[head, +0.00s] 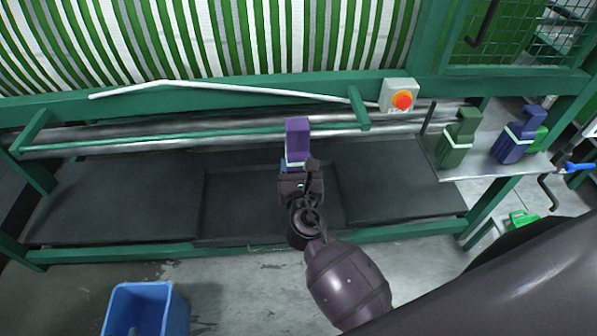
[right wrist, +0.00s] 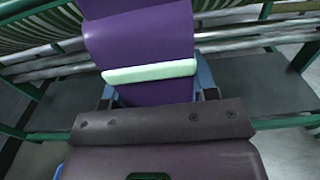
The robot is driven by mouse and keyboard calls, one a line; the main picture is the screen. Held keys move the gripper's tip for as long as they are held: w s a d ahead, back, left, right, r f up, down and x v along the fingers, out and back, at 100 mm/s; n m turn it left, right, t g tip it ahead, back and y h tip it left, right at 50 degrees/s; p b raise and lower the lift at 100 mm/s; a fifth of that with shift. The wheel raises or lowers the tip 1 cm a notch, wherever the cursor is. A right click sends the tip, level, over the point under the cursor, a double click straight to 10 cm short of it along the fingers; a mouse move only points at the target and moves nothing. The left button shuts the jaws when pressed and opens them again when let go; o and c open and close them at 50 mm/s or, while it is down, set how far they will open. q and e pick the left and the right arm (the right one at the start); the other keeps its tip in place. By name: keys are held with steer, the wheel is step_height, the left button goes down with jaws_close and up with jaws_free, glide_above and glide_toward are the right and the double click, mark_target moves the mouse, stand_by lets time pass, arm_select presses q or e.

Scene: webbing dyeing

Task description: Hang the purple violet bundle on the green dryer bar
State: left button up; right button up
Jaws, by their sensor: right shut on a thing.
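The purple violet bundle (head: 297,136) has a pale green band and stands upright in my right gripper (head: 296,166). In the head view its upper part overlaps the green dryer bar (head: 220,135); I cannot tell whether they touch. In the right wrist view the bundle (right wrist: 145,38) fills the upper middle, between the blue fingers of my right gripper (right wrist: 157,90), which is shut on it. The bundle hides part of the bar and rollers behind it. My left gripper is not in view.
A green bundle (head: 457,142) and a blue-violet bundle (head: 515,138) stand on a side shelf (head: 480,173) at the right. A red button box (head: 399,97) sits on the green frame. A white rod (head: 230,88) slants above the bar. A blue bin (head: 140,292) stands on the floor.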

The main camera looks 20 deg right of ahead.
steer(key=shift+x, duration=1.4)
steer(key=shift+w+d+f+b, duration=0.1)
steer(key=shift+w+f+b, duration=0.3)
steer(key=shift+f+b, duration=0.35)
steer(key=shift+w+d+f+b, duration=0.1)
steer(key=shift+w+f+b, duration=0.25)
steer(key=shift+f+b, duration=0.35)
steer(key=shift+r, duration=0.1)
steer(key=o, duration=1.1)
steer(key=shift+s, duration=0.1)
